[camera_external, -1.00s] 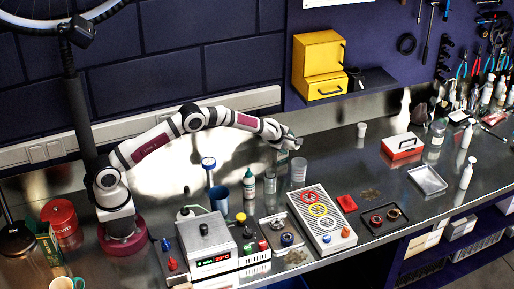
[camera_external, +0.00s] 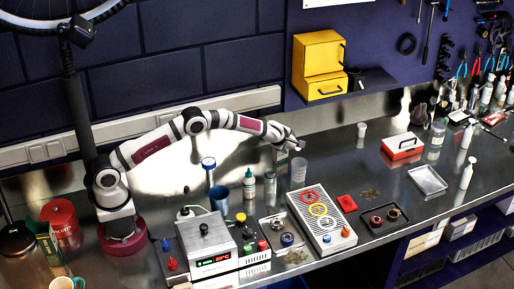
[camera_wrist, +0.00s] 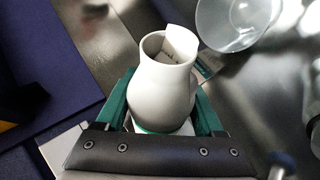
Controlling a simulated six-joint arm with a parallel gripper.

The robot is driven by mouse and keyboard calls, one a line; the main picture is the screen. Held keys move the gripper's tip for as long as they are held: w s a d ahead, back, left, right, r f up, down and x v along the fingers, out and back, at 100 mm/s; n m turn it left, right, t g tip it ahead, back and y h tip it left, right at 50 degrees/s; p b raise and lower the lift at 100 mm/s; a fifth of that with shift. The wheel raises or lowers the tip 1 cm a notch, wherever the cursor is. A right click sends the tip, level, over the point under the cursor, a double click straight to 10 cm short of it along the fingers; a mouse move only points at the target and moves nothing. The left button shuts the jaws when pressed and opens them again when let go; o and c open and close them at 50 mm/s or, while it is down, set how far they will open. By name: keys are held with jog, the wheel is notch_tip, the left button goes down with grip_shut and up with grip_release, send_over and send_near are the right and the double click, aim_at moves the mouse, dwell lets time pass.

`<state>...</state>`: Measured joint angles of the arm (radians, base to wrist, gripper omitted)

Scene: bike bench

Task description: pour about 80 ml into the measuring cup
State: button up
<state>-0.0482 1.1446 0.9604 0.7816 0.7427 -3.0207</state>
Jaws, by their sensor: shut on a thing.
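A white, round-bodied vessel (camera_wrist: 160,92) with an open, spouted mouth sits between the green fingers of my gripper (camera_wrist: 165,105) in the wrist view. My gripper is shut on it. In the external view my gripper (camera_external: 291,145) is above the bench, and the vessel is too small there to judge its tilt. A clear cup (camera_external: 299,172), which looks like the measuring cup, stands on the bench just below and right of the gripper. In the wrist view the clear cup (camera_wrist: 237,40) is at the upper right, apart from the vessel's mouth. I cannot make out its liquid level.
A white bottle (camera_external: 249,185) and a small jar (camera_external: 270,184) stand left of the clear cup. A panel with coloured rings (camera_external: 321,222) lies in front of it. A red-and-white box (camera_external: 402,146) and a tray (camera_external: 428,180) are to the right. Bench behind the cup's right is clear.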

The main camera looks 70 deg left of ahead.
jog(key=shift+r+y, duration=0.6)
jog(key=shift+r, duration=0.4)
jog(key=shift+w+f+m+g+y+b, duration=0.15)
jog(key=shift+m+g+y+b, duration=0.15)
jog(key=shift+m+y+b, duration=0.15)
dwell(1.5)
jog(key=shift+s+d, duration=0.2)
jog(key=shift+d, duration=0.05)
jog(key=shift+w+d+f+m+y, duration=0.1)
jog(key=shift+m+y, duration=0.15)
dwell(0.5)
